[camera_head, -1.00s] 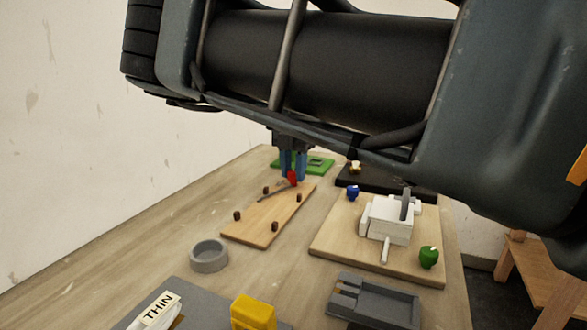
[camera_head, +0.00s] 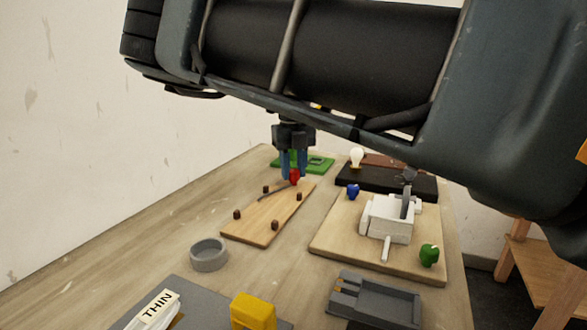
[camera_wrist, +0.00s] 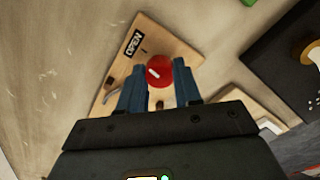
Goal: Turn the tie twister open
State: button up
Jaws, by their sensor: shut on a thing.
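The wooden board (camera_head: 256,219) with several dark pegs lies on the table at centre left. A thin grey lever (camera_head: 273,190) lies over its far part, with a red knob (camera_head: 294,175) at its far end. In the wrist view the red knob (camera_wrist: 159,71) sits between the two blue fingers, and an OPEN label (camera_wrist: 134,43) shows on the board. My gripper (camera_head: 294,172) points down and is shut on the red knob. The knob's sides are partly hidden by the fingers.
A grey ring cup (camera_head: 209,256) stands in front of the board. To the right is another board (camera_head: 335,250) with a white device (camera_head: 388,217), a blue piece (camera_head: 352,192) and a green piece (camera_head: 429,256). A black base with a bulb (camera_head: 357,158) and a green plate (camera_head: 320,164) lie behind.

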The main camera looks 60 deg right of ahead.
aim_at(294, 171)
jog(key=shift+n, duration=1.2)
jog(key=o, duration=1)
jog(key=shift+o, duration=0.2)
notch_tip(294, 171, up, 8)
jog(key=shift+f, duration=0.1)
